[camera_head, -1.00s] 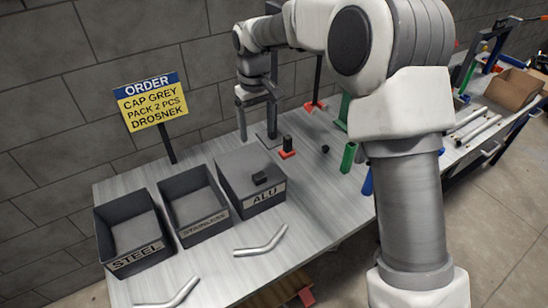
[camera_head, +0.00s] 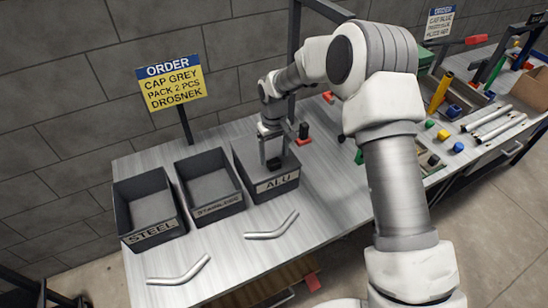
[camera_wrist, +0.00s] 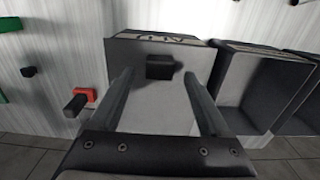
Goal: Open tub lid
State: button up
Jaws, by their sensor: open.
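The ALU tub (camera_head: 276,184) stands on the table as the rightmost of three dark tubs, with a flat grey lid (camera_wrist: 150,98) on top. A small black knob (camera_wrist: 159,66) sits on the lid; in the head view it shows between my fingers (camera_head: 273,163). My gripper (camera_wrist: 158,75) is open above the lid, with one finger on each side of the knob in the wrist view. Both fingers look apart from the knob. I cannot tell the exact height of the fingertips above the lid.
The open STAINLESS tub (camera_head: 219,210) and STEEL tub (camera_head: 150,236) stand to the left and look empty. Two bent metal tubes (camera_head: 271,226) (camera_head: 178,272) lie at the table's front. An order sign (camera_head: 172,84) rises behind.

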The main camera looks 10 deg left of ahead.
jog(key=shift+f, duration=1.4)
grip_shut()
dwell(0.4)
